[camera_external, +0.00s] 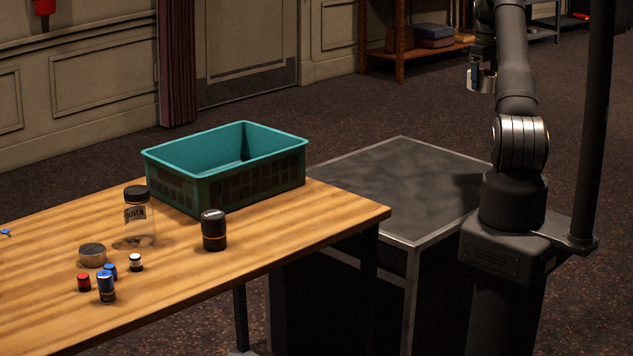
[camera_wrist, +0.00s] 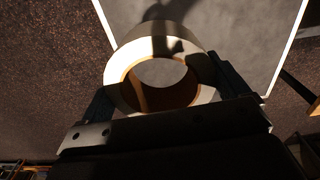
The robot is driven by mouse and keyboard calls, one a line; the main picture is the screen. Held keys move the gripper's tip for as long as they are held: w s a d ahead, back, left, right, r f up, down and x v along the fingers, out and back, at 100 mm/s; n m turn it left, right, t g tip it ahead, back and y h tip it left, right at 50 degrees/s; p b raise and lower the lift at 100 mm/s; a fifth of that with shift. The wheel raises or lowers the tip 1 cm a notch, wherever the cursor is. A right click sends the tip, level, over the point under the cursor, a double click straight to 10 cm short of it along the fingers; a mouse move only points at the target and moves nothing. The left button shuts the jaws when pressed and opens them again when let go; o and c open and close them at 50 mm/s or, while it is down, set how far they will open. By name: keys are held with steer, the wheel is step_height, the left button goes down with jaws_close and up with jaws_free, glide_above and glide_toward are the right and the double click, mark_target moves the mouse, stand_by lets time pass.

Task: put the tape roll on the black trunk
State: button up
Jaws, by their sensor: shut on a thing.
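The tape roll (camera_wrist: 120,92) is a pale ring with a tan inner core, and my gripper (camera_wrist: 165,95) is shut on it, with one finger at each side of the roll in the wrist view. In the external view the roll (camera_external: 483,80) shows small at my gripper (camera_external: 476,76), high at the upper right and apart from the trunk. The black trunk (camera_external: 385,190) stands between the wooden table and my base, with a dark flat top and pale metal edges. Its bare top (camera_wrist: 235,40) also shows beyond the roll in the wrist view.
The wooden table (camera_external: 250,250) stands left of the trunk. It holds a teal crate (camera_external: 225,165), a jar (camera_external: 138,215), a black canister (camera_external: 213,230), a round tin (camera_external: 92,255) and several small batteries or cylinders (camera_external: 106,288). The trunk's top is clear.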

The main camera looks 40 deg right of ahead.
steer(key=s+d, duration=0.2)
steer(key=shift+s+d+m, duration=0.2)
steer(key=shift+d+m, duration=0.1)
steer(key=shift+d, duration=0.05)
step_height(320, 180, down, 19)
glide_above(453, 177)
step_height(453, 177, down, 7)
steer(key=shift+f, duration=1.85)
steer(key=shift+f, duration=0.2)
steer(key=o, duration=0.9)
steer(key=shift+r, duration=0.1)
